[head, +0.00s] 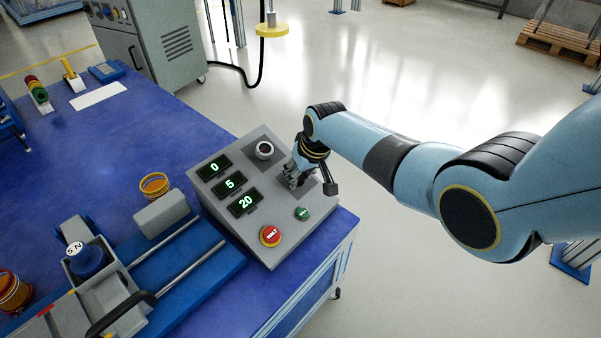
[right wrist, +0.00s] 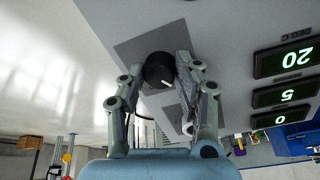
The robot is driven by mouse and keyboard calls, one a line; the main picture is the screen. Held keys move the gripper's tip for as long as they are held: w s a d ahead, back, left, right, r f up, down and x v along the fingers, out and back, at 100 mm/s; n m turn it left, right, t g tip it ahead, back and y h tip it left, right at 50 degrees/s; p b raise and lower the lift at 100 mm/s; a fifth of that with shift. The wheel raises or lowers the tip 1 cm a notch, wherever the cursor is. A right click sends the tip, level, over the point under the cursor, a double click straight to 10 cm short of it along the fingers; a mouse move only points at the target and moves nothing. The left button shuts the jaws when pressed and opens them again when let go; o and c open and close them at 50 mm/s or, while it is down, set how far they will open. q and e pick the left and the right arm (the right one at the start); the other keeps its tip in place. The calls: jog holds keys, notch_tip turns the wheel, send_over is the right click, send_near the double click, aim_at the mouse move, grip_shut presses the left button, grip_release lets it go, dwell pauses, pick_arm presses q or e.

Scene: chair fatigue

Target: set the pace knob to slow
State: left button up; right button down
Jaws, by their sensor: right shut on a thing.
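The grey control box (head: 205,205) stands at the right end of the blue table. It has two knobs, but I cannot read which is the pace knob. My right gripper (head: 296,178) is down at the near knob and hides it in the head view. In the right wrist view my gripper (right wrist: 162,68) is shut on this black knob (right wrist: 158,72), one finger on each side. Its white pointer line slants to the lower right there. The far knob (head: 264,150) stands free, with a pale rim. My left gripper is not in view.
Green displays (head: 230,185) read 0, 5 and 20. A red button (head: 270,235) and a green button (head: 302,213) are on the box near my gripper. A blue fixture with rods (head: 180,270) lies to the left.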

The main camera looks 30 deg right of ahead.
dwell(0.3)
jog(key=c, duration=0.9)
grip_release()
jog(key=shift+c, duration=0.2)
jog(key=v, duration=1.2)
jog(key=shift+s+f, duration=0.1)
